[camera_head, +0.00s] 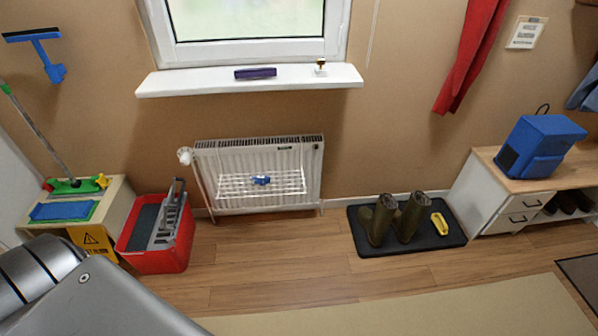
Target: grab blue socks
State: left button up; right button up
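A small blue bundle, which looks like the blue socks (261,180), lies on a white wire drying rack (235,188) on the front of the white radiator (290,160) under the window. It is too small to make out its folds. A grey arm of mine fills the lower left corner, well apart from the radiator. Neither gripper's fingers show in this view.
Left of the radiator stand a red bucket (140,262) and a pale cabinet (121,199). To its right, boots (378,222) stand on a black tray (372,251), near a white bench (470,190) with a blue bag (540,145). The wooden floor (290,255) before the radiator is clear.

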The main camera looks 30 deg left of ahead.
aim_at(263, 181)
jog(key=i, duration=1.1)
jog(key=u, duration=0.45)
